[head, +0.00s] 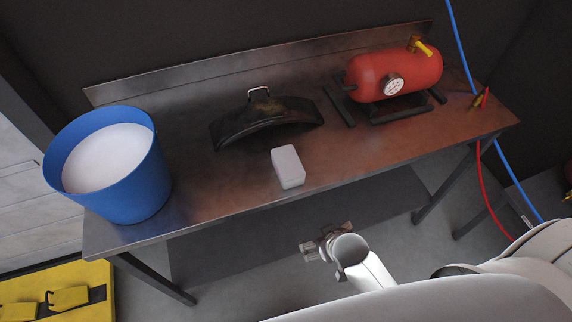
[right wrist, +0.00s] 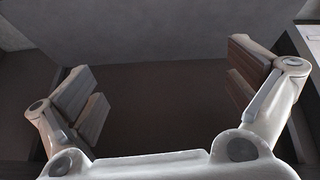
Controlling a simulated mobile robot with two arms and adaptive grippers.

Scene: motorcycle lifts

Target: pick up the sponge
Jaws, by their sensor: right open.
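The sponge (head: 288,167) is a small white block lying flat near the front edge of the metal workbench (head: 225,195), in the middle of the head view. My right gripper (head: 324,243) is in front of the bench and below the sponge in the head view, clearly apart from it. In the right wrist view my right gripper (right wrist: 162,88) has its fingers spread wide with nothing between them. I cannot make out the sponge in the right wrist view. My left gripper is not in view.
A blue bucket (head: 150,180) with white contents stands at the bench's left end. A black curved part (head: 265,126) lies behind the sponge. A red tank (head: 375,76) is at the back right. Bench legs (head: 445,188) and hoses (head: 481,180) are on the right.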

